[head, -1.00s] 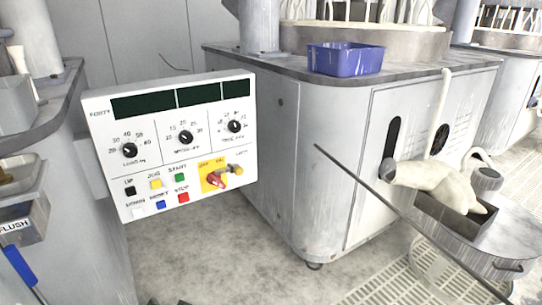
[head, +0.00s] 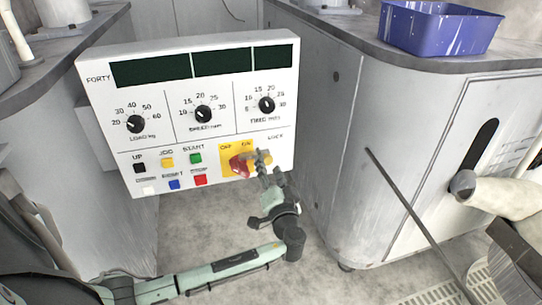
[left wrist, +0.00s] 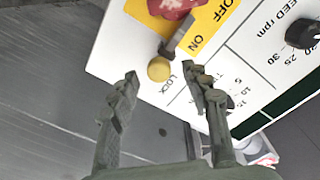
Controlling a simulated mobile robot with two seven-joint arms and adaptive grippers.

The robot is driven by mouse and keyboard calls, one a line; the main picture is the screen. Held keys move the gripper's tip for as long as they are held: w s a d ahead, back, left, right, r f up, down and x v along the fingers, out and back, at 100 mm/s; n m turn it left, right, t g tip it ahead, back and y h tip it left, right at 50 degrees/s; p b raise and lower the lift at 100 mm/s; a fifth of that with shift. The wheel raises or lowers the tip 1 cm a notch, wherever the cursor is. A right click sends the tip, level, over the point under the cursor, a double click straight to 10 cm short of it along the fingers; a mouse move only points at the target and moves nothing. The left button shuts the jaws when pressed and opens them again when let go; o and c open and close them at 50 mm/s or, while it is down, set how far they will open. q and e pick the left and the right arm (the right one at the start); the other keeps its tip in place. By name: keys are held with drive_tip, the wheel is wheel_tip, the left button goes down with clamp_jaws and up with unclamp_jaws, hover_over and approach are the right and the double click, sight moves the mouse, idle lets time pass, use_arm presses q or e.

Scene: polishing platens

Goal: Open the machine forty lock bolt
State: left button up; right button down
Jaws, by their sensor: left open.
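The white control panel labelled FORTY (head: 225,140) fills the left-centre of the head view. Its red switch (head: 238,165) sits on a yellow OFF/ON plate. The lock bolt shows in the left wrist view as a round brass knob (left wrist: 159,69) with a grey bar running towards the red switch (left wrist: 172,6), beside the word LOCK. My left gripper (head: 263,160) is at the panel's lower right and partly covers the bolt there. In the left wrist view its open fingers (left wrist: 160,82) stand either side of the knob; contact is unclear. My right gripper is out of view.
A grey machine cabinet (head: 400,130) with a blue bin (head: 438,28) on top stands at right. A thin dark rod (head: 410,215) slants in front of it. Bare floor shows below the panel.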

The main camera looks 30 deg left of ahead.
sight(268, 162)
use_arm(q)
drive_tip(key=shift+x, duration=2.3)
drive_tip(key=shift+d+f, duration=0.1)
clamp_jaws()
